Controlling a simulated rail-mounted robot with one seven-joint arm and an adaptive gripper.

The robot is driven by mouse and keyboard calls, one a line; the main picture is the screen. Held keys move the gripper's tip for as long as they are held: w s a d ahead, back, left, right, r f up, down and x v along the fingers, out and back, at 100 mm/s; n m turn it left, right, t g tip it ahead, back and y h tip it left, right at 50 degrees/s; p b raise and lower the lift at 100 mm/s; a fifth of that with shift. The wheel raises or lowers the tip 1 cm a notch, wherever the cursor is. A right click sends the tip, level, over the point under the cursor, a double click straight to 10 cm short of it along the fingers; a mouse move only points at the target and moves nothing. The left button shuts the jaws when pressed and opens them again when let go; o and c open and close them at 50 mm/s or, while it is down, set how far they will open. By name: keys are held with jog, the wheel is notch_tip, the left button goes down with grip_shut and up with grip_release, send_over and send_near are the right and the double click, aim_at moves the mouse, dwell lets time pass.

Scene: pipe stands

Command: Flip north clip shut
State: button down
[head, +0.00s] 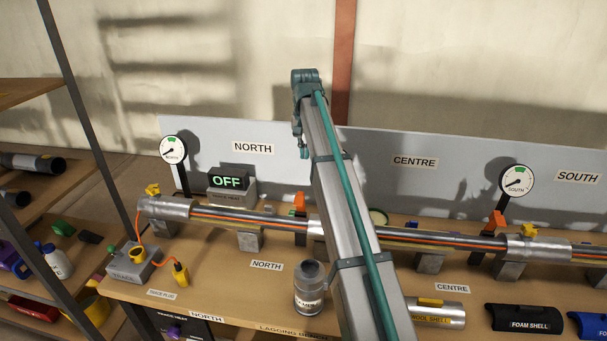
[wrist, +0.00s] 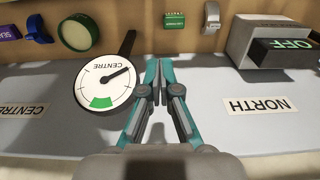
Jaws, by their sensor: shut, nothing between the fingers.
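The pipe (head: 265,220) runs across the bench on stands, with orange and grey lines along it. An orange upright piece (head: 300,202) stands on the pipe just left of my arm, right of the NORTH bench label; it may be the north clip, but I cannot be sure. A yellow piece (head: 152,190) sits on the silver sleeve at the pipe's left end. My gripper (head: 304,152) is raised in front of the back panel, above and apart from the pipe. In the wrist view my gripper (wrist: 156,65) is shut and empty, right beside the CENTRE gauge (wrist: 105,88).
The OFF box (head: 228,183) and NORTH gauge (head: 173,150) stand behind the pipe at left. My arm hides part of the pipe. A shelf rack (head: 75,95) is at far left.

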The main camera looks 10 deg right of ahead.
aim_at(300, 206)
jog(key=s+a+f+p, duration=0.1)
jog(key=s+f+p, duration=0.2)
jog(key=f, duration=0.7)
jog(key=shift+s+a+f+p, duration=0.25)
jog(key=shift+f+p, duration=0.1)
jog(key=shift+p, duration=0.45)
